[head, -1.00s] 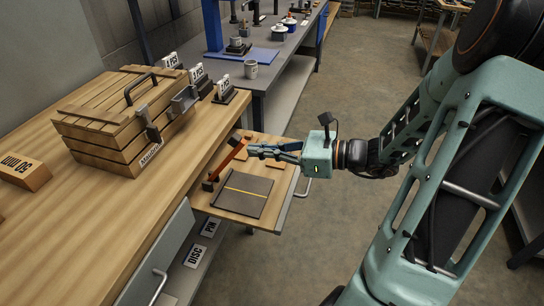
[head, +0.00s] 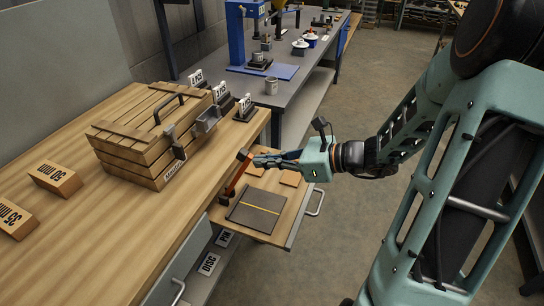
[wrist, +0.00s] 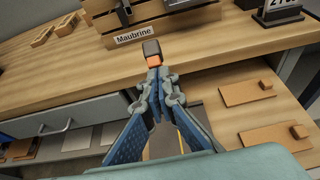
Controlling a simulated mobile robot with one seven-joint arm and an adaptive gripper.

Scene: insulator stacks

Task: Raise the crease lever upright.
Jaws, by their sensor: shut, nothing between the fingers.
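The crease lever (head: 235,176) is an orange bar with a dark cap on a dark pivot. It stands at the left edge of a dark creasing board (head: 246,219) with a yellow line, on a pulled-out shelf. The lever is raised steeply and leans a little right in the head view. My gripper (head: 257,161) is shut and empty, its fingertips at the lever's upper end. In the wrist view, the dark cap and a bit of orange lever (wrist: 153,60) show just beyond the fingertips; touching or a slight gap, I cannot tell. The fingers hide the rest of it.
A slatted wooden crate (head: 137,159) labelled Maubrine stands on the wooden bench (head: 90,235) at left. Small wooden pieces (head: 290,178) lie on the shelf behind the board. Number signs (head: 244,107) line the bench edge. The floor (head: 350,220) at right is clear.

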